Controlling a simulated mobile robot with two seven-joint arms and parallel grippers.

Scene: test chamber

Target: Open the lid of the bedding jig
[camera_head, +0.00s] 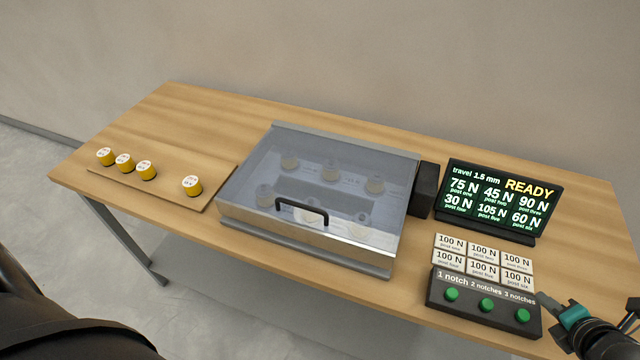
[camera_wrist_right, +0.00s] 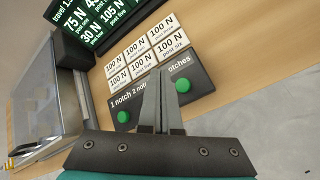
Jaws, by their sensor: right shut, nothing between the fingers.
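The bedding jig (camera_head: 228,209) stands mid-table with its clear lid (camera_head: 345,159) closed. The lid's black handle (camera_head: 302,207) is at its front edge. Posts with round tops show through the lid. In the right wrist view a side of the jig (camera_wrist_right: 40,110) shows at the left. My right gripper (camera_head: 545,300) is at the right end of the button box, far to the right of the handle. It is shut and empty; its fingertips (camera_wrist_right: 160,75) show against the button box in the wrist view. My left gripper is not in view.
A display (camera_head: 500,200) reads READY with several post loads. White "100 N" cards (camera_head: 482,260) and a button box (camera_head: 482,300) with green buttons sit right of the jig. Several yellow-sided pieces stand on or beside a thin board (camera_head: 160,185) at left. Bare table lies behind the jig.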

